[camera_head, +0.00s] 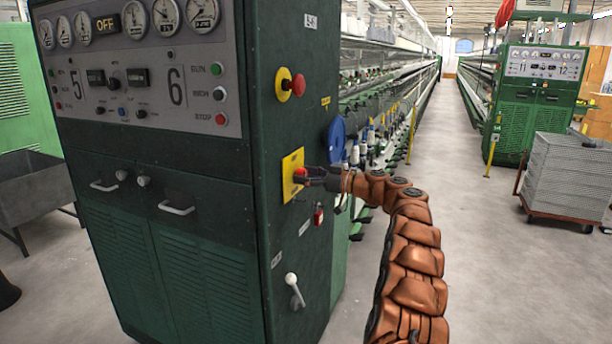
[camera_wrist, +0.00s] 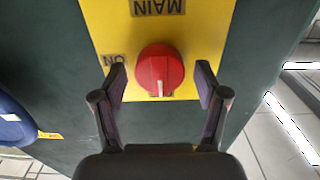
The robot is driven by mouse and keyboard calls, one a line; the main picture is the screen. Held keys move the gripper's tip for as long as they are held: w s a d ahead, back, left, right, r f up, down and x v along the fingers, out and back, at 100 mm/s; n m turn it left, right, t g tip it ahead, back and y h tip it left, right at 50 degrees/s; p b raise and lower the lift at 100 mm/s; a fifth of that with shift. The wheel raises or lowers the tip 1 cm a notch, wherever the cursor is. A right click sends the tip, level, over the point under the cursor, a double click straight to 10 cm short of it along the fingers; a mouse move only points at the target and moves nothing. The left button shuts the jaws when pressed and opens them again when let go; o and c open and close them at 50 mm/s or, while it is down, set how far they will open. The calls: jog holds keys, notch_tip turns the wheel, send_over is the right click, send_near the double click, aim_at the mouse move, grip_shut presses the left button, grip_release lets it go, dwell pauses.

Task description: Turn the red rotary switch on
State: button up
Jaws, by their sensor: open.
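The red rotary switch (camera_wrist: 160,70) sits on a yellow plate (camera_wrist: 205,30) in the wrist view. The plate shows the labels "MAIN" and "ON", both upside down in this view. A pale mark on the knob points down in the picture, away from the "ON" label at its left. My gripper (camera_wrist: 160,82) is open, with one finger on each side of the knob and visible gaps between. In the head view the yellow plate (camera_head: 291,160) is on the side of the green cabinet (camera_head: 262,130), and my gripper (camera_head: 305,176) is at the red knob (camera_head: 300,172).
A red emergency button (camera_head: 297,84) is above the plate. A blue disc (camera_head: 337,140) is right of it. A red padlock (camera_head: 319,215) and a white-knobbed lever (camera_head: 293,283) are below. The aisle floor (camera_head: 440,150) at right is clear.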

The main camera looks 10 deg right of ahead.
jog(key=shift+c, duration=0.4)
jog(key=c, duration=1)
jog(key=shift+f, duration=0.1)
jog(key=shift+c, duration=0.2)
